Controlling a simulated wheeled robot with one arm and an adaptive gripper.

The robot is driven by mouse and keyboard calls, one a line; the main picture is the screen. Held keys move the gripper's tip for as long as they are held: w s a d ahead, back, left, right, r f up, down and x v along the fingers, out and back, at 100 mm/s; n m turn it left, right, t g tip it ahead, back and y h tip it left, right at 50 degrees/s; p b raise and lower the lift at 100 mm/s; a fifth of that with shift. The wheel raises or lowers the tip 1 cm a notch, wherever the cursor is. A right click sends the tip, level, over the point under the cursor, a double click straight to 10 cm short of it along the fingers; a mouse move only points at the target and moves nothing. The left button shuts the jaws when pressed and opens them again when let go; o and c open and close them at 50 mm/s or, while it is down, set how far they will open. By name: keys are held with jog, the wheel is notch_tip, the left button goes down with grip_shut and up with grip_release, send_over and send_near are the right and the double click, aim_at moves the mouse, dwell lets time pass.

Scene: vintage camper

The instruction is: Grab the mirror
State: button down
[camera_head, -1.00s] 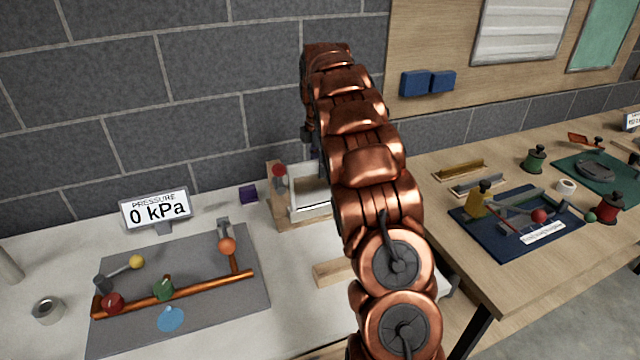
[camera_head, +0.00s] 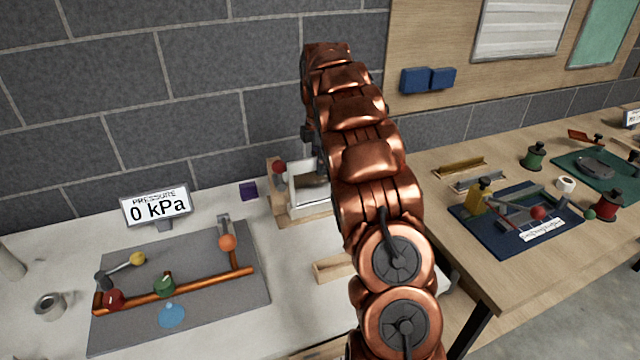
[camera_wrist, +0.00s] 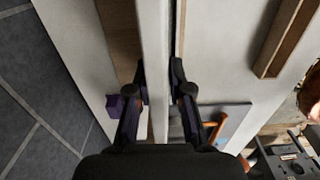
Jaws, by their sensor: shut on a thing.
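A white-framed panel, which looks like the mirror (camera_head: 307,210), stands in a wooden stand (camera_head: 277,200) on the pale counter, partly behind my arm. In the wrist view the mirror (camera_wrist: 153,40) is a narrow white edge running between the fingers. My gripper (camera_wrist: 158,93) is shut on that edge, one finger on each side. In the head view my arm hides the fingers and the right part of the panel. I cannot see its reflecting face clearly.
A red knob (camera_head: 279,167) tops the stand's left side. A purple cube (camera_head: 248,191) lies left of it, near the brick wall. A grey board with copper pipe (camera_head: 200,287) and a pressure sign (camera_head: 156,206) are further left.

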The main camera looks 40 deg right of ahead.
jog(key=shift+w+r, duration=0.15)
jog(key=shift+r, duration=0.05)
dwell(0.5)
